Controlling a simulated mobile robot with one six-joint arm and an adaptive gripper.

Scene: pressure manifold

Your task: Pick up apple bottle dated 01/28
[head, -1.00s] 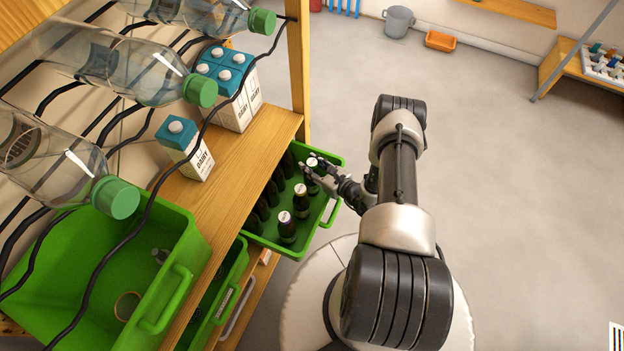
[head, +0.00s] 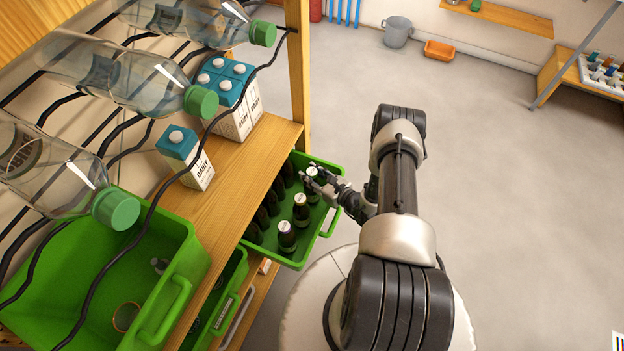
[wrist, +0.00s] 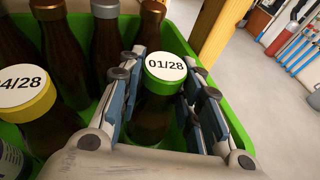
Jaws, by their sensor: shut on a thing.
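The bottle dated 01/28 (wrist: 165,68) is dark brown with a green-rimmed white cap and stands upright in the wrist view. My gripper (wrist: 160,95) is shut on it, with one finger on each side just below the cap. The same bottle (head: 312,172) shows in the head view at the far right corner of the green crate (head: 328,222), partly covered by my gripper (head: 314,182). I cannot see its lower body or whether it touches the crate floor.
A yellow-capped bottle (wrist: 24,92) with a date ending in /28 stands to the left. Several other dark bottles (wrist: 70,50) stand behind, inside the crate. A wooden post (wrist: 220,28) rises beyond the crate. A shelf with dairy cartons (head: 187,158) is left of it.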

